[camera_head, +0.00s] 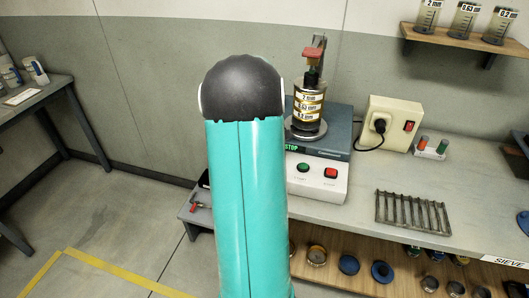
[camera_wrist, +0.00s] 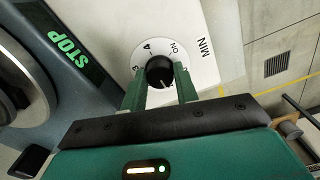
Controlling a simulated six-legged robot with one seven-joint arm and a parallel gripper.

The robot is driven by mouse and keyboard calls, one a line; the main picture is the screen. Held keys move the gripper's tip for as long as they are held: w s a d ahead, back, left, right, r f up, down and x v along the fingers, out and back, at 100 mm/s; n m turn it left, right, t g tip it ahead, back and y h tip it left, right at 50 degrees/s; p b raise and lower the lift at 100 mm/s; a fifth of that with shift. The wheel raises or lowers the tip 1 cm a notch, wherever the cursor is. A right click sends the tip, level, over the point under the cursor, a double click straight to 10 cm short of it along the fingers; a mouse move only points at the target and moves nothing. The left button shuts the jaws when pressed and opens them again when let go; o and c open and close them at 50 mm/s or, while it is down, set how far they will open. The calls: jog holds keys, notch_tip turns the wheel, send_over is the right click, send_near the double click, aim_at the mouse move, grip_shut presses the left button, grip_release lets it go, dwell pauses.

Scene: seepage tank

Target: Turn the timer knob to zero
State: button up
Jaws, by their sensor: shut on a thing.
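The timer knob (camera_wrist: 160,70) is black and round with a white pointer line, on a white dial plate in the wrist view. Its pointer faces down the picture, toward my gripper's body. My gripper (camera_wrist: 159,80) has its two green fingers closed on either side of the knob. Dial figures and the words ON and MIN (camera_wrist: 204,48) show around it; the fingers hide part of the scale, and I see no zero mark. In the head view the shaker (camera_head: 318,180) stands on the bench, but my arm hides the knob and gripper.
The shaker carries a sieve stack (camera_head: 309,105) and has green and red buttons. To its right are a power box (camera_head: 391,122) with a black plug and a metal rack (camera_head: 412,212). A shelf (camera_head: 465,41) with beakers hangs above. Open floor lies left.

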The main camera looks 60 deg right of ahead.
jog(key=o, duration=1)
notch_tip(320, 180, up, 14)
jog(key=shift+f, duration=0.1)
dwell(0.4)
